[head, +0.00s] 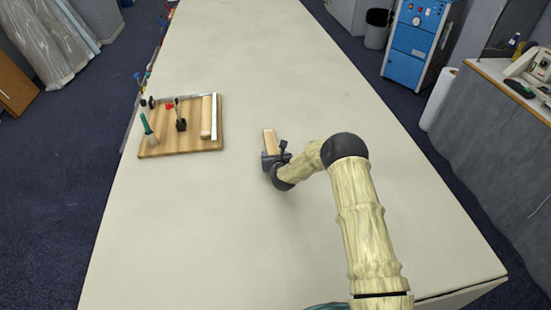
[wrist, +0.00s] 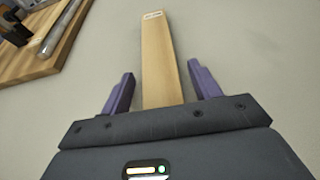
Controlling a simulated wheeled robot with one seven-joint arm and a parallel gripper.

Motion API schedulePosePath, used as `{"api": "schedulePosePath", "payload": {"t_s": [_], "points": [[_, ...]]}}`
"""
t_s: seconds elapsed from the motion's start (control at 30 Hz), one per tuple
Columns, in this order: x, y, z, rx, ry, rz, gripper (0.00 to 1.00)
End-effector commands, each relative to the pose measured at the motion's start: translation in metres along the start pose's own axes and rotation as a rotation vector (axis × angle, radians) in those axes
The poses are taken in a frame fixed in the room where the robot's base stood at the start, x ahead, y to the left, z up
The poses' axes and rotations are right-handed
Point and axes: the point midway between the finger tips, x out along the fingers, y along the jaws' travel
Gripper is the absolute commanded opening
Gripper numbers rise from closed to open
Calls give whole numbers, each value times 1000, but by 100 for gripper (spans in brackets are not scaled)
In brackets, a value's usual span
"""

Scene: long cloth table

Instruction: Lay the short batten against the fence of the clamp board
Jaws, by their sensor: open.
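The short batten (head: 269,141) is a light wooden strip lying on the cloth table, right of the clamp board. In the wrist view the batten (wrist: 157,62) runs away from my gripper and has a small white label near its far end. My gripper (wrist: 160,88) has its two purple fingers apart, one on each side of the batten, with gaps showing; its near end is hidden by the gripper body. In the head view my gripper (head: 270,156) is at the batten's near end. The clamp board (head: 180,146) is wooden, with a pale metal fence (head: 215,118) along its right side.
On the board, a light wooden piece (head: 206,117) lies along the fence's left side. A black toggle clamp (head: 181,124) and a green-handled tool (head: 147,126) stand on the board. The table (head: 250,60) is clear between board and batten and beyond them.

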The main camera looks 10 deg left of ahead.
Motion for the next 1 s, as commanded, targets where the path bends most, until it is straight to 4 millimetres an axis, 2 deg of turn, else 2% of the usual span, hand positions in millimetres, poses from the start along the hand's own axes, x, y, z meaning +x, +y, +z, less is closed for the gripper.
{"api": "schedulePosePath", "payload": {"t_s": [0.27, 1.0], "points": [[-20, -1, 0, 1, 1, 0, 62], [-115, 0, 0, 0, -1, 0, 62]]}}
